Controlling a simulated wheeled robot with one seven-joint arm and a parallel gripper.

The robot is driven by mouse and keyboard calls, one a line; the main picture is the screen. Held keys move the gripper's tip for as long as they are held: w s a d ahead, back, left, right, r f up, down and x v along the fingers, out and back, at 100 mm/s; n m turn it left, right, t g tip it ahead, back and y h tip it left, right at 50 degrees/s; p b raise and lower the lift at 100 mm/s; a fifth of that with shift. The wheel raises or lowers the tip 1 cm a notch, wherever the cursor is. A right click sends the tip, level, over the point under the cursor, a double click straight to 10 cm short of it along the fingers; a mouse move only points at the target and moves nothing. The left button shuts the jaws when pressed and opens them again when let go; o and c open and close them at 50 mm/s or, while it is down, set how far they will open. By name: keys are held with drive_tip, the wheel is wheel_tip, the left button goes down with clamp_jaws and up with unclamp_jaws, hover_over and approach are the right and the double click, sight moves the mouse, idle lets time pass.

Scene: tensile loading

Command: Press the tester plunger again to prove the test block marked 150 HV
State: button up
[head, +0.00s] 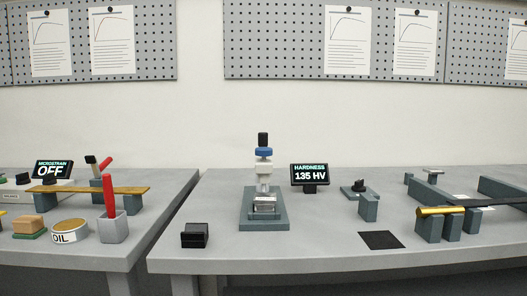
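The tester (264,175) stands upright near the middle of the right-hand bench. Its plunger has a black top (263,139) over a blue collar (264,152) and a pale body. A small silvery block (264,205) sits low on the tester's grey-green base (264,222), below the pale body. I cannot read any mark on this block, nor tell whether the tip touches it. The display (310,175) beside the tester reads "HARDNESS 135 HV". My gripper is not in view.
A black box (195,235) stands at the front left of this bench (300,258), and a dark mat (381,240) lies front right. Grey blocks bear a brass bar (441,211) farther right. A gap separates the left bench, with its oil tin (70,232) and red-handled tool (108,195).

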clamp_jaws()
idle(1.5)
